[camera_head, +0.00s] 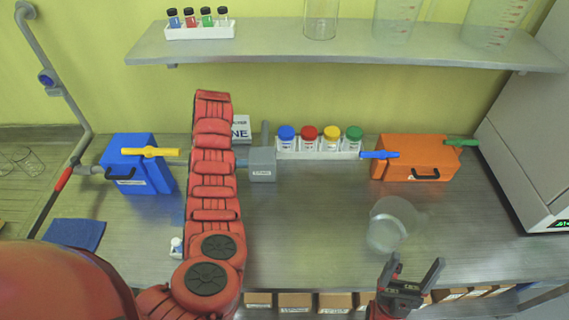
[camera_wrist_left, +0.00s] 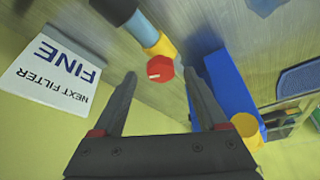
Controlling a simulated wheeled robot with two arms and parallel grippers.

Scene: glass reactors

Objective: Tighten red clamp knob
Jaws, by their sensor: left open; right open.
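The red clamp knob (camera_wrist_left: 160,68) shows in the left wrist view as a small round knob with a white mark. It sits beside an orange-yellow collar (camera_wrist_left: 158,44) at the end of a blue pipe (camera_wrist_left: 138,24). My left gripper (camera_wrist_left: 158,78) is open, with one finger on each side of the knob in the picture. Gaps show between knob and fingers; the depth between them is hard to tell. In the head view my red left arm hides the knob and the left gripper. My right gripper (camera_head: 416,268) is open and empty near the bench front.
A blue box (camera_head: 140,178) stands left of my left arm, and an orange box (camera_head: 413,157) stands at the right. A grey block (camera_head: 262,164) and a rack of colour-capped jars (camera_head: 318,155) stand between. A clear beaker (camera_head: 393,224) stands before my right gripper.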

